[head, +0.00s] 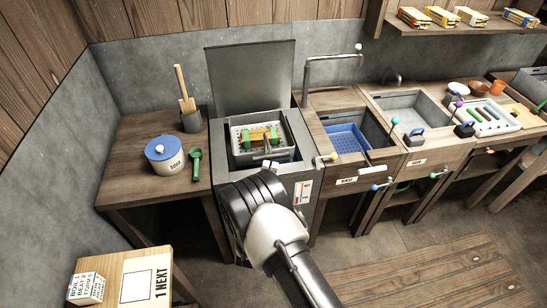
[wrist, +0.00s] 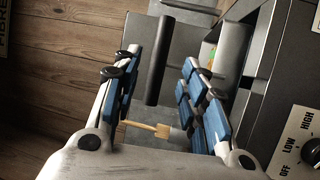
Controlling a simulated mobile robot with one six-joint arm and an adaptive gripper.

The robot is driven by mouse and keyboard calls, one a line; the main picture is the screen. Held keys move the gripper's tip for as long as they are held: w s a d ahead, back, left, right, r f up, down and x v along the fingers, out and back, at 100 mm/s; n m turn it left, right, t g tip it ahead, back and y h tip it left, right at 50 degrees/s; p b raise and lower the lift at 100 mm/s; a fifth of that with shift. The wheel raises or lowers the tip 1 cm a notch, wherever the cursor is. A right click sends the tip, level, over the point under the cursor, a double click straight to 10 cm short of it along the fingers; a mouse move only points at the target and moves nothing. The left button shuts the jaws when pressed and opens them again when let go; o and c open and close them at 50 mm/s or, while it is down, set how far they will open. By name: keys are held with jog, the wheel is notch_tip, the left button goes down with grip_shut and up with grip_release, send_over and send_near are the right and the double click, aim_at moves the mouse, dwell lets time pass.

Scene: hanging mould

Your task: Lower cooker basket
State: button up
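The cooker (head: 308,180) stands in the middle of the head view with its grey lid (head: 250,75) raised. Its pale basket (head: 236,132) sits in the cooker's opening and holds green and yellow pieces. In the wrist view my gripper (wrist: 162,57) is open. A dark round bar (wrist: 170,45), which looks like a handle, lies between the fingers with gaps on both sides. I cannot tell from the view whether it belongs to the basket. Green and orange bits (wrist: 209,55) show beyond the right finger. In the head view my arm hides the gripper's fingers.
A knob (wrist: 312,152) marked OFF, LOW, HIGH is on the cooker's front. Left of the cooker, a wooden table holds a blue-lidded pot (head: 165,155), a green scoop (head: 195,160) and a cup with a paddle (head: 190,120). A blue tray (head: 346,140) lies in the sink to the right.

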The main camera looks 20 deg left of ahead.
aim_at(273, 156)
jog(key=b+x, duration=0.1)
jog(key=x, duration=0.6)
jog(key=shift+c, duration=0.5)
grip_shut()
